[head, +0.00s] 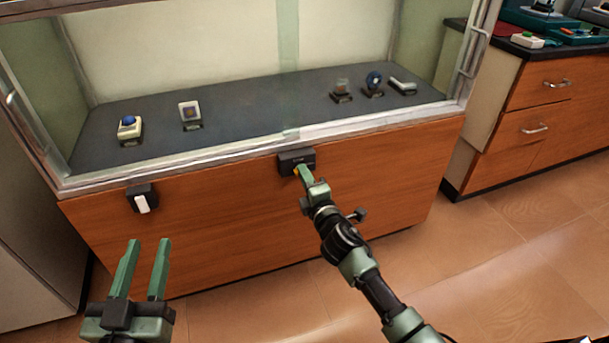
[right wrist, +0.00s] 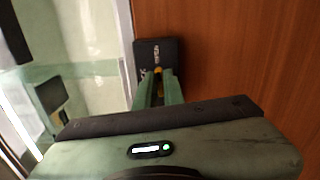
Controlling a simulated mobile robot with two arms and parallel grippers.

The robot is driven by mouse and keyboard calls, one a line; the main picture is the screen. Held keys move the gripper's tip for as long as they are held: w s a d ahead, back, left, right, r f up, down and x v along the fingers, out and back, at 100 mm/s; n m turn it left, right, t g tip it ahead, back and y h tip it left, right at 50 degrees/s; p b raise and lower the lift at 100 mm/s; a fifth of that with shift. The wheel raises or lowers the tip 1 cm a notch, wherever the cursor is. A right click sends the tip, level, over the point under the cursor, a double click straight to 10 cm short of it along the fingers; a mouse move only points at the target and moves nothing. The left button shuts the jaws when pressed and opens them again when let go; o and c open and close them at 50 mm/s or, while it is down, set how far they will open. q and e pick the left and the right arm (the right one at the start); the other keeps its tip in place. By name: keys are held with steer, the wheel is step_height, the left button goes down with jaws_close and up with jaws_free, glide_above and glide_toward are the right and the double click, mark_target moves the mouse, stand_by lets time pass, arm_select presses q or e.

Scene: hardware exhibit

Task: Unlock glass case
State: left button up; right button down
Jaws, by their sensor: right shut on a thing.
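The glass case (head: 215,157) stands on a wooden base, with its glass front closed off above. A black lock box (head: 297,157) is on the base's front, just under the glass; it also shows in the right wrist view (right wrist: 150,50). My right gripper (head: 303,172) reaches up to this box and is shut on a small yellow-orange thing (right wrist: 158,70), perhaps a key, at the box's face. Whether it is inserted is hidden by the fingers. My left gripper (head: 150,243) is open and empty, in front of the base at the lower left.
A black holder with a white tag (head: 141,203) is on the base's left front. Several small exhibits, including a blue-topped one (head: 129,128), stand inside the case. A wooden drawer cabinet (head: 540,120) is at the right. The tiled floor (head: 500,240) is clear.

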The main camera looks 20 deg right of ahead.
arm_select(q)
steer(key=shift+f, duration=0.1)
arm_select(e)
steer(key=shift+m, duration=0.7)
steer(key=c, duration=1.5)
jaws_free()
